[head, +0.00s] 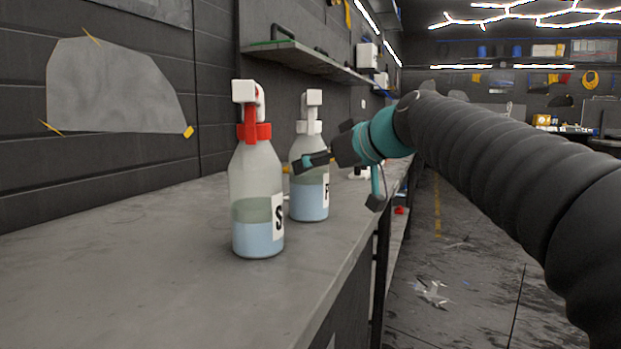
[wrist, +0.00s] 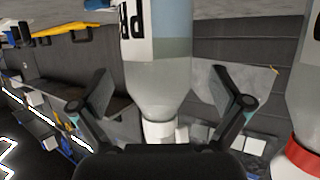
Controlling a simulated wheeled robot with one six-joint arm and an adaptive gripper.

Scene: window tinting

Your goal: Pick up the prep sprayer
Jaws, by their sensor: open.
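The prep sprayer is the white-headed bottle (head: 310,203) with blue liquid and a label partly reading "PR", upright on the grey bench. In the wrist view, which is upside down, the prep sprayer (wrist: 158,85) fills the middle. My gripper (head: 338,184) is open, coming in from the right. In the wrist view my gripper (wrist: 159,73) has one finger on each side of the bottle, with a visible gap on both sides. In the head view one finger crosses in front of the bottle's shoulder. I cannot tell how deep the bottle sits between the fingers.
A second sprayer (head: 258,200) with a red collar and trigger and an "S" label stands close on the left; it also shows in the wrist view (wrist: 304,95). The bench (head: 120,260) is clear at front left. A shelf (head: 310,58) hangs on the wall behind.

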